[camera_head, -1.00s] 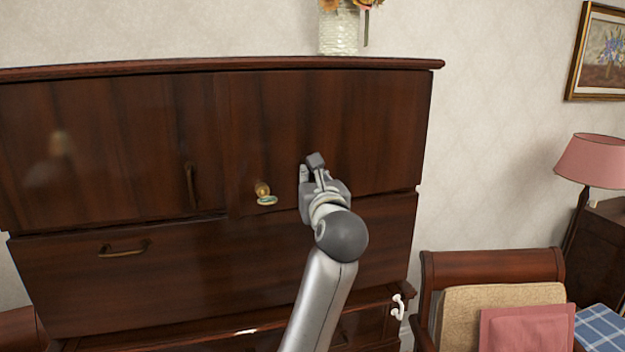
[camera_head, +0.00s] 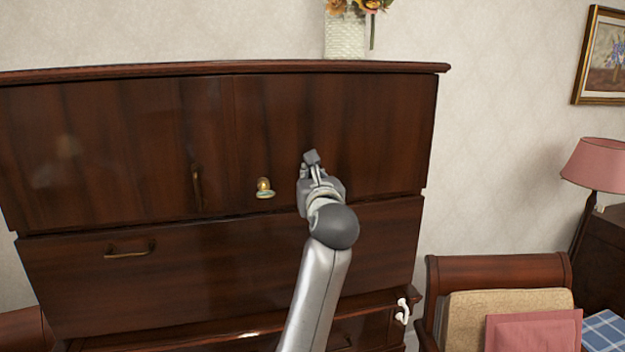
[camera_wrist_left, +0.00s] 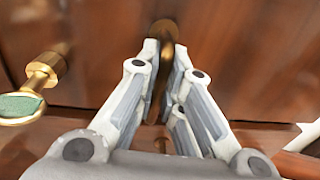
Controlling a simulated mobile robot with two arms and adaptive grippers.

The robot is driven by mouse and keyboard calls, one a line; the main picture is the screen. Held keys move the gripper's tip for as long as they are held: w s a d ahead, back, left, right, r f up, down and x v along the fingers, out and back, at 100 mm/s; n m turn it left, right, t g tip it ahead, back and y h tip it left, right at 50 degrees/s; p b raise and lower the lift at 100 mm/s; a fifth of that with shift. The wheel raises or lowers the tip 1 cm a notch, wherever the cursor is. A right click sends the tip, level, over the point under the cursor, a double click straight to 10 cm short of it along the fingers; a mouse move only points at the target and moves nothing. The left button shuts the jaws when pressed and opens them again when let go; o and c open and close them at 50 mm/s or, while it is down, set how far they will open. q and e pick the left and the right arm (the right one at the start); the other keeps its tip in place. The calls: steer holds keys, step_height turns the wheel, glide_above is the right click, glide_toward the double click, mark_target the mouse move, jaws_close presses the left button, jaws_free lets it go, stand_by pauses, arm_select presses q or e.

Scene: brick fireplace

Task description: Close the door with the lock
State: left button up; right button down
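The dark wooden cabinet has an upper right door (camera_head: 370,140) that looks nearly flush with its front. A brass lock with a green-faced key (camera_head: 264,188) sits near this door's left edge; it also shows at the left of the left wrist view (camera_wrist_left: 30,92). My left gripper (camera_head: 311,160) is right of the lock, against the door. In the left wrist view its fingers (camera_wrist_left: 166,62) close around a brass handle (camera_wrist_left: 165,32) on the door. The gripper hides that handle in the head view. My right gripper is not in view.
The left door (camera_head: 100,150) has its own handle (camera_head: 196,187). A drawer with a brass handle (camera_head: 130,250) lies below. A flower vase (camera_head: 344,35) stands on top. A chair (camera_head: 500,270) and a pink lamp (camera_head: 597,165) stand at right.

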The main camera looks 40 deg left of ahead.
arm_select(q)
steer(key=o, duration=0.5)
steer(key=shift+a+r, duration=0.1)
steer(key=shift+r, duration=0.2)
steer(key=shift+c, duration=0.2)
steer(key=shift+w+f, duration=0.1)
steer(key=v, duration=1.2)
steer(key=shift+a, duration=0.1)
